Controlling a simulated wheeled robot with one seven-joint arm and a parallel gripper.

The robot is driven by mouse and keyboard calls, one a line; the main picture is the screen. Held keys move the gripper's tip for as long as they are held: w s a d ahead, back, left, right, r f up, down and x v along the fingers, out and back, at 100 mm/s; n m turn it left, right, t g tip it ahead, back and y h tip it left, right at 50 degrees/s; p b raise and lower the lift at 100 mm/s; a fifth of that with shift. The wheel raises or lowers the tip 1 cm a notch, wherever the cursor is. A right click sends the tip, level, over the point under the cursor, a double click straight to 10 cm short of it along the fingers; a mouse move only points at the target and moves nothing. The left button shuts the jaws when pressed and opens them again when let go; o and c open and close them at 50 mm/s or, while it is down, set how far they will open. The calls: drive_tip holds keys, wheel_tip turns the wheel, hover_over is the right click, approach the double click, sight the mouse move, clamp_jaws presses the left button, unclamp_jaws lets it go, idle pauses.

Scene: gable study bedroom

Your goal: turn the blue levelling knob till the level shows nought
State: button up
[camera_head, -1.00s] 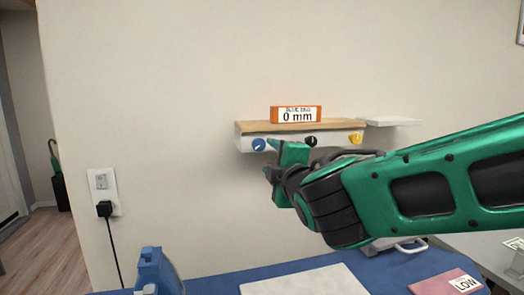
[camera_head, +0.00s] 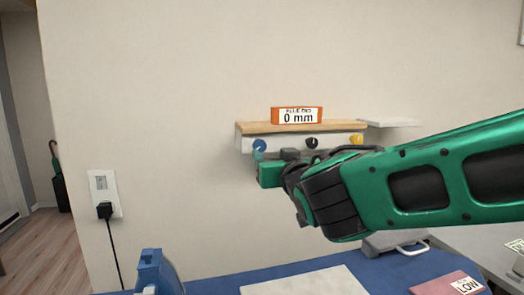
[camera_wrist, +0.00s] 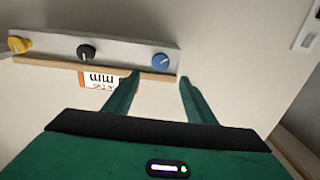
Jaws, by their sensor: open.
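The blue knob (camera_head: 259,145) is at the left end of the pale front strip under the wooden shelf (camera_head: 252,127). An orange-framed level display (camera_head: 297,116) on the shelf reads 0 mm; its small upper line is blurred. My gripper (camera_head: 259,156) is open and just below the blue knob, with a fingertip close to the knob's lower edge. In the wrist view, which is upside down, the blue knob (camera_wrist: 161,62) lies just beyond the gap between my two open fingertips (camera_wrist: 160,77). I see no finger closed on it.
A black knob (camera_head: 311,142) and a yellow knob (camera_head: 356,139) sit along the same strip. A white ledge (camera_head: 392,122) is right of the shelf. Below is a blue surface (camera_head: 225,282) with a pale board (camera_head: 305,281) and a pink card (camera_head: 447,285) marked LOW.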

sight(261, 145)
drive_tip(key=x, duration=0.9)
drive_tip(key=shift+w+a+f, duration=0.1)
drive_tip(key=shift+w, duration=0.3)
drive_tip(key=c, duration=1)
